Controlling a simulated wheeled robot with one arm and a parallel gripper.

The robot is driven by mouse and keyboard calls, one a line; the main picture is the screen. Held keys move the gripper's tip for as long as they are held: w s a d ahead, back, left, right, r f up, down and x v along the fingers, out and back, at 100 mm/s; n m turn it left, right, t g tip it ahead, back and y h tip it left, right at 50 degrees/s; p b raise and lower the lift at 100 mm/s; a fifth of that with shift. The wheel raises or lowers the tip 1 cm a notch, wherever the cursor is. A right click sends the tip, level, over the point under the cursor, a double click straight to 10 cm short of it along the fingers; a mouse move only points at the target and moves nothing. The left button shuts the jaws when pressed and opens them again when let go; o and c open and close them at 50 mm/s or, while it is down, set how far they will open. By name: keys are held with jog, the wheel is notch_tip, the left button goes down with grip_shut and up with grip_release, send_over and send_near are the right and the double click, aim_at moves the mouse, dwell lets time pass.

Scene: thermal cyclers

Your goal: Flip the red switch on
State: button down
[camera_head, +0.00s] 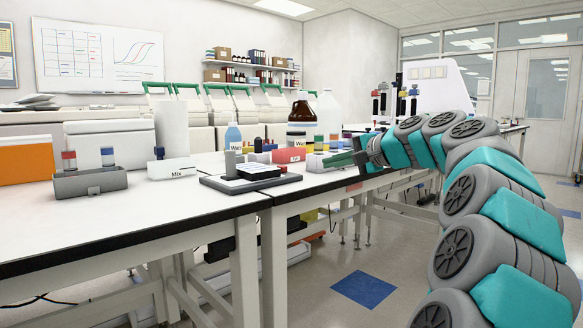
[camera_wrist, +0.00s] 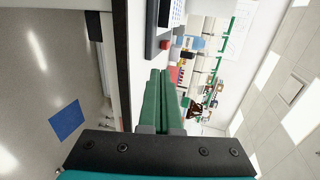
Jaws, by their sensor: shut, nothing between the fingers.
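A small red part, which looks like the red switch (camera_head: 283,169), sits on the right end of a dark flat device (camera_head: 226,184) near the table's front edge. It also shows in the wrist view as a red switch (camera_wrist: 165,44) on the dark device, ahead of the fingertips. Its on or off position is too small to tell. My gripper (camera_head: 326,160) has green fingers and is shut and empty. It is to the right of the device, apart from the switch, with its fingers pointing left over the table. The fingers (camera_wrist: 161,72) lie side by side in the wrist view.
A red box (camera_head: 289,154) and several bottles stand behind the device. A white block marked Mix (camera_head: 172,167) and a grey rack (camera_head: 90,182) stand to the left. The table's dark front edge (camera_head: 215,217) runs close to the device. The table's front left is clear.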

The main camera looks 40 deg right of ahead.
send_near(286, 168)
jog(key=x, duration=0.5)
jog(key=shift+w+f, duration=0.15)
jog(key=shift+f, duration=0.1)
jog(key=shift+w+a, duration=0.1)
jog(key=shift+w, duration=0.5)
